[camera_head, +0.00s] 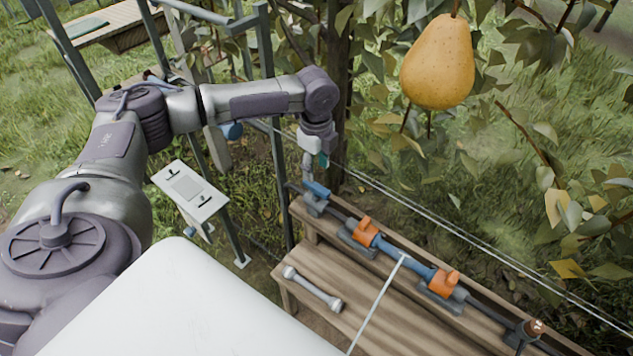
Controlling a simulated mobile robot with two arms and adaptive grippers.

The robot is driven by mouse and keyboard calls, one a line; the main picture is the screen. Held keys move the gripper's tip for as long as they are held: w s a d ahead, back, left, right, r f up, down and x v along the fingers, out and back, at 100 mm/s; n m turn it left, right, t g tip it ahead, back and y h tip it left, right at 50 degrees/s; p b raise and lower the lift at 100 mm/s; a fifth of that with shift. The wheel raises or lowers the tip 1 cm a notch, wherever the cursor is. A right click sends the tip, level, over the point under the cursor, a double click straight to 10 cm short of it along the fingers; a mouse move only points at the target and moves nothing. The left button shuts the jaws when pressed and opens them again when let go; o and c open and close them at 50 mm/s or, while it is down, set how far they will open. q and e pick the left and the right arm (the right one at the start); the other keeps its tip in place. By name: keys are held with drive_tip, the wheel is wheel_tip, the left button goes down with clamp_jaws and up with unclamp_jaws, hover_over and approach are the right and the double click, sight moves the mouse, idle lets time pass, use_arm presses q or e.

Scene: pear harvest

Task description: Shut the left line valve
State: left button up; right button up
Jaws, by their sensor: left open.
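A dark pipe with blue sections runs along the back of the wooden bench. At its left end is a fitting with a blue handle (317,189). Further right on the pipe sit a left orange-handled fitting (364,232) and a right orange-handled fitting (444,283). Which of these is the left line valve I cannot tell for sure. My left gripper (309,170) points down, just above the blue handle at the pipe's left end. It is open and small in view; whether it touches the handle I cannot tell. My right gripper is out of view.
The wooden bench (335,270) carries a grey dumbbell-shaped piece (312,289) and a thin pale rod (378,302). A white panel (190,190) stands at left beside green posts. A large pear (438,62) hangs among leaves. Thin wires run behind the bench.

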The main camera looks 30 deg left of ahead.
sight(316, 186)
use_arm(q)
wheel_tip(316, 186, down, 7)
drive_tip(key=shift+r, duration=0.2)
clamp_jaws()
idle(0.3)
